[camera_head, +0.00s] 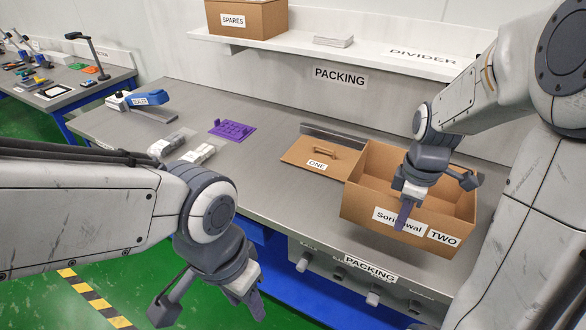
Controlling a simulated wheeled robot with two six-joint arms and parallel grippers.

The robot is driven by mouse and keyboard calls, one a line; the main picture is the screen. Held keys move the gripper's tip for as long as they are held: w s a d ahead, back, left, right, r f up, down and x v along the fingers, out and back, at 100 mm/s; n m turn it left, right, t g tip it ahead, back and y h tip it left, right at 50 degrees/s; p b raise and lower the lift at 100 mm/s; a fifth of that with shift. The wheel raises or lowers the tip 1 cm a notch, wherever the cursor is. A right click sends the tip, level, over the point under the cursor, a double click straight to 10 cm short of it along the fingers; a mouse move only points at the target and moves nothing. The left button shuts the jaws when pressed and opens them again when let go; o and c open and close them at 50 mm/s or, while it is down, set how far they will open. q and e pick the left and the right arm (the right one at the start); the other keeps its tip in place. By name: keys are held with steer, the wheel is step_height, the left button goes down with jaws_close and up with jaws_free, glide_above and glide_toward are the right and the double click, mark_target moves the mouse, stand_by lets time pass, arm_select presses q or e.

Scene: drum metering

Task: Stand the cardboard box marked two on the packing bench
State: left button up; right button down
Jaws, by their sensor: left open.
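The cardboard box marked TWO (361,199) is at the right of the packing bench (265,189). It is upright with its top open, and its front label is partly covered. I cannot tell whether its base fully touches the bench. My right gripper (404,215) points down at the box's front wall, with a finger in front of the label. Whether it grips the wall is hidden. My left gripper (256,304) is open and empty, low in front of the bench edge, apart from the box.
A cardboard piece marked ONE (308,163) with a handle lies left of the box. A purple part (232,130), grey parts (197,154) and a blue-topped tool (149,98) are further left. A shelf (300,42) carries a SPARES box (247,19). The bench's middle is clear.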

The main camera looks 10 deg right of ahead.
mark_target(349, 214)
steer(key=w+a+f, duration=0.2)
steer(key=w+a+f+p, duration=0.1)
steer(key=w+a+f, duration=0.1)
steer(key=w+a, duration=0.1)
steer(key=w+a+f+p, duration=0.1)
steer(key=w+a+f, duration=0.1)
steer(key=a, duration=0.1)
steer(key=shift+w+a+f, duration=0.15)
steer(key=shift+w+f, duration=0.25)
step_height(349, 214, down, 4)
steer(key=shift+r+p, duration=0.1)
steer(key=shift+p, duration=0.25)
steer(key=shift+f, duration=0.2)
steer(key=shift+f, duration=0.15)
steer(key=c, duration=1)
jaws_free()
steer(key=shift+c, duration=0.2)
